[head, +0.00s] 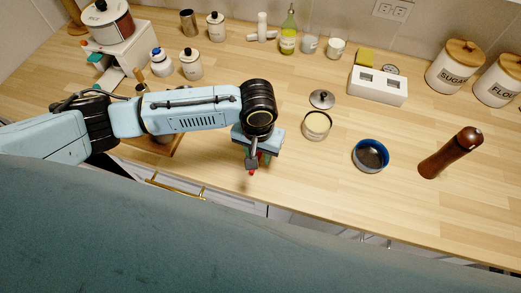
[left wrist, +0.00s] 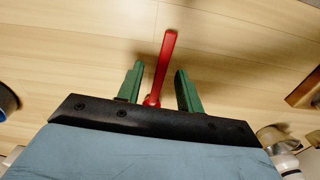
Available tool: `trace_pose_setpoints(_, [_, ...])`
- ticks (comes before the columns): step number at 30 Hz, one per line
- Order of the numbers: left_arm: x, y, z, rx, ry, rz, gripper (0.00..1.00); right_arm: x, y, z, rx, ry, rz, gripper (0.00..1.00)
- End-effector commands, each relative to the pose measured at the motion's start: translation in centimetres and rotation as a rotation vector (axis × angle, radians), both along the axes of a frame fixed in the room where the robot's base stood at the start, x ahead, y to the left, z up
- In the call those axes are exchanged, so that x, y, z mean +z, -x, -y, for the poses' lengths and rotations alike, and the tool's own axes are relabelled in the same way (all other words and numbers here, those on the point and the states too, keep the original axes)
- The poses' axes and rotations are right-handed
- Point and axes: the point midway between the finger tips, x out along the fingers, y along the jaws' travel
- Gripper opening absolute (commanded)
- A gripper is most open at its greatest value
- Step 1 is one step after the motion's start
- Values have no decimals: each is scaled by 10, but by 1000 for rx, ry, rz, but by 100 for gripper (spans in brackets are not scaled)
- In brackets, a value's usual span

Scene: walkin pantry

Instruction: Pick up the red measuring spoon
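The red measuring spoon (left wrist: 167,55) shows in the left wrist view as a narrow red shape running between two green fingers. Its lower end is hidden behind my gripper's black edge. My left gripper (left wrist: 160,72) is open, with a visible gap between each finger and the spoon. In the head view my left gripper (head: 254,160) points down at the counter's front edge, and a small red bit of the spoon (head: 252,172) shows at its lower end. Most of the spoon is hidden there. My right gripper is not in view.
A wooden board (head: 176,146) lies left, partly under my arm. Jars and bottles line the back.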

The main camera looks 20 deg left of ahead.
Motion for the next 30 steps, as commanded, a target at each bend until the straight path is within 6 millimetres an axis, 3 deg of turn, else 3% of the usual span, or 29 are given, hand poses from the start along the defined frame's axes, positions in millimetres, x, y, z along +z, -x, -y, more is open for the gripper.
trace_pose_setpoints(1, [0,0,0,0,0,0,32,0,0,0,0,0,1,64])
trace_pose_setpoints(9, [0,0,0,0,0,0,0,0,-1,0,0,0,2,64])
trace_pose_setpoints(22, [6,0,0,0,1,1,0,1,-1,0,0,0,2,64])
trace_pose_setpoints(30, [56,-1,0,-2,2,3,0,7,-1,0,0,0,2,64])
